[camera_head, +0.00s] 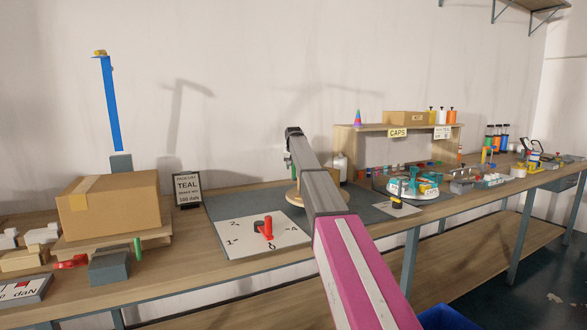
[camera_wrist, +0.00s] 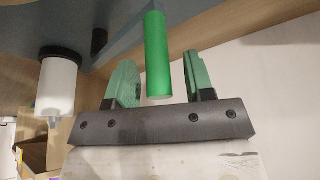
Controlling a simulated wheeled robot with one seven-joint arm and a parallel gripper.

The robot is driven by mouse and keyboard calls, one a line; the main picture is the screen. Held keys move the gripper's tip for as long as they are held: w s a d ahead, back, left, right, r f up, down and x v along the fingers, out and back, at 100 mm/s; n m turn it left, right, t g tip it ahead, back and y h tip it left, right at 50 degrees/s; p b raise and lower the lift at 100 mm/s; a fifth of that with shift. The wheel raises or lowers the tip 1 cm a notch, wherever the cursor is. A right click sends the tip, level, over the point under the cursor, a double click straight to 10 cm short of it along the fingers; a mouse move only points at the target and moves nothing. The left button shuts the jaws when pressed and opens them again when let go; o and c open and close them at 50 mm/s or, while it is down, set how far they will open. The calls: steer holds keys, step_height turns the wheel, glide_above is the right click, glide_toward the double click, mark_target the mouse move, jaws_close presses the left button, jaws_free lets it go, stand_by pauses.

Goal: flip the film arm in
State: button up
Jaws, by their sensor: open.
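A green cylinder (camera_wrist: 157,55) stands between the two green fingers of my gripper (camera_wrist: 160,62) in the wrist view. The gripper is open, with a gap showing on each side of the cylinder. I cannot tell from the frames whether this cylinder belongs to the film arm. Part of a round wooden disc (camera_head: 294,197) shows beside my arm. A white board (camera_head: 240,240) marked with numbers carries a red lever (camera_head: 266,228).
A cardboard box (camera_head: 110,205) sits on a pallet at left, near a blue post (camera_head: 111,105). A TEAL sign (camera_head: 188,188) stands behind. A white bottle (camera_head: 340,165) stands right of my arm and a white canister (camera_wrist: 58,85) shows in the wrist view. A shelf (camera_head: 390,126) stands right.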

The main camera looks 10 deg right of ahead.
steer(key=shift+w+f, duration=0.15)
steer(key=shift+f, duration=0.2)
jaws_close()
steer(key=shift+s+d, duration=0.5)
steer(key=shift+s, duration=0.4)
jaws_free()
steer(key=v, duration=1)
steer(key=shift+r, duration=0.45)
